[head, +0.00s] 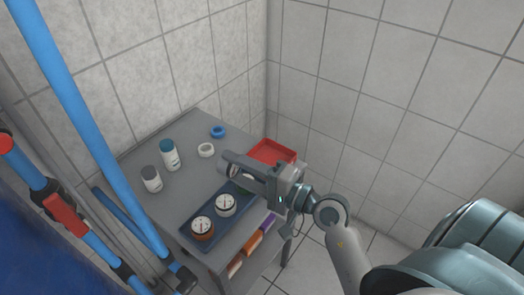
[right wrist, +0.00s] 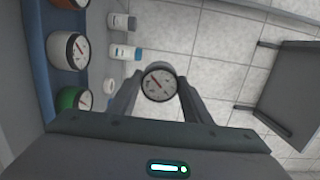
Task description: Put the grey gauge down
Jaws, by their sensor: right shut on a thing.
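My right gripper (head: 240,164) reaches in from the right above the grey table, over the far end of the blue tray (head: 189,244). In the right wrist view, its two fingers (right wrist: 158,92) are shut on the grey gauge (right wrist: 160,84), a round white dial with a dark needle and grey body. The gauge's dial faces the wrist camera. In the head view the gauge is hard to tell apart from the gripper. My left gripper is not in view.
The blue tray holds a copper gauge (head: 202,228), a white gauge (head: 225,205) and a partly hidden green gauge (right wrist: 75,98). A red tray (head: 265,147) lies beyond the gripper.

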